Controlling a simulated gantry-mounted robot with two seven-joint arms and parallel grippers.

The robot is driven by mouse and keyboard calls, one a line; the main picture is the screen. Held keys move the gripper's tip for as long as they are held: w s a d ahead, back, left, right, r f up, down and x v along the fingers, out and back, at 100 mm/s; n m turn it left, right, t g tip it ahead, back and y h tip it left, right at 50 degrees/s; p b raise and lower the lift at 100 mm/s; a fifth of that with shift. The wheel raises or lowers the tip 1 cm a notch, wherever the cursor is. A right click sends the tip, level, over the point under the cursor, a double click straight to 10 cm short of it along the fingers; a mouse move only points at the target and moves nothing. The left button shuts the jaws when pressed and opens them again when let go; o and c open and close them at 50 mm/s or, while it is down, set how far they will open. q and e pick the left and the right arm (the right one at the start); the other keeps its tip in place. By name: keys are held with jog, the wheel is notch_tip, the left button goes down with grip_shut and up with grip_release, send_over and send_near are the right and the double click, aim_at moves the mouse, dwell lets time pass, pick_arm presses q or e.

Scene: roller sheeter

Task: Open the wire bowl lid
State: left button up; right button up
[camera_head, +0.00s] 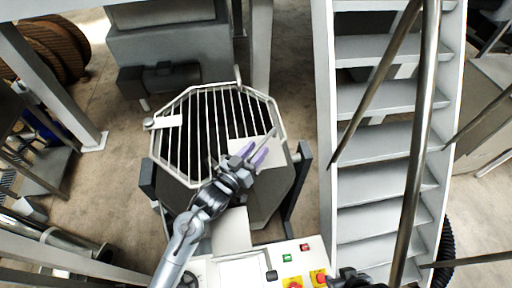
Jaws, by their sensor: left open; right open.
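The wire bowl lid (203,125), an eight-sided pale frame with parallel bars, lies over the dark opening of the grey bowl (280,190). It appears closed. The gripper and forearm hide part of the front rim. I cannot tell whether the fingers touch the lid. My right gripper (350,278) is dark and partly cut off at the bottom edge, right of the control panel and well away from the lid; its fingers do not show clearly.
A control panel (262,268) with green and red buttons and red-yellow knobs stands in front of the bowl. Metal stairs (385,140) with slanted handrails rise on the right. A grey machine (170,50) stands behind. Floor is free left of the bowl.

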pick_arm(q)
jog(key=shift+w+d, duration=0.15)
jog(key=shift+w, duration=0.1)
jog(key=shift+c, duration=0.4)
grip_shut()
jog(key=shift+r, duration=0.1)
